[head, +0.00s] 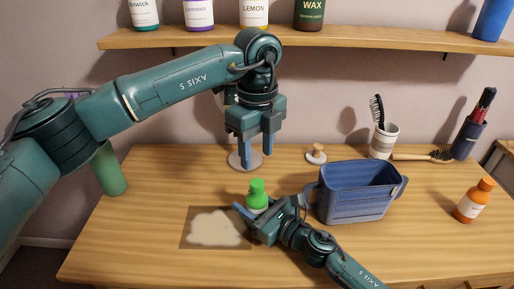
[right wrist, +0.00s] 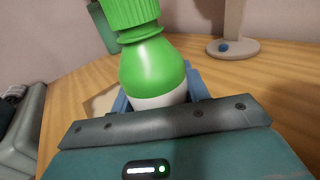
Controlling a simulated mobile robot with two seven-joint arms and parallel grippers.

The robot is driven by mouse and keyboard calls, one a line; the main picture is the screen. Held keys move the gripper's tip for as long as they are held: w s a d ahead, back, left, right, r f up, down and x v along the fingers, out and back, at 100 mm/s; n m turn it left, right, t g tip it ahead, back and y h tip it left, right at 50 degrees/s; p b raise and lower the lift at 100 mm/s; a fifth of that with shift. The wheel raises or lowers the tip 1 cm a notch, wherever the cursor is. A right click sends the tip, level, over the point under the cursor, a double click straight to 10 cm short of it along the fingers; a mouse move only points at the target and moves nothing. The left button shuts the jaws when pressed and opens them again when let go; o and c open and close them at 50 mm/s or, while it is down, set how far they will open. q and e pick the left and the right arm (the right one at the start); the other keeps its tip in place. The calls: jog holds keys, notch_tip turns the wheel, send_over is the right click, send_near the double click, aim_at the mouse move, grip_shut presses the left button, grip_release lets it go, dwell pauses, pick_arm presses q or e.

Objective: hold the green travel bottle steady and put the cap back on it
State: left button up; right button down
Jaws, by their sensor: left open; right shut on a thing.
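The green travel bottle (head: 257,203) has a green upper part and a white lower body. It stands near the front middle of the table, beside the mat. A ribbed green cap (right wrist: 130,10) sits on top of its neck in the right wrist view, above a thin green ring; how tightly it is seated I cannot tell. My right gripper (head: 254,213) is shut on the bottle's lower body (right wrist: 160,92), which its fingers partly hide. My left gripper (head: 257,158) is open and empty, pointing down above and behind the bottle, clear of the cap.
A blue bin (head: 353,202) stands right of the bottle. A mat (head: 187,240) with a pale patch lies left. Behind are a round-based stand (head: 236,160) and a small wooden knob (head: 316,154). An orange bottle (head: 468,206) is far right; a shelf (head: 290,40) runs above.

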aim_at(257, 182)
pick_arm(q)
notch_tip(257, 182, down, 8)
jog(key=shift+f, duration=0.1)
dwell(0.4)
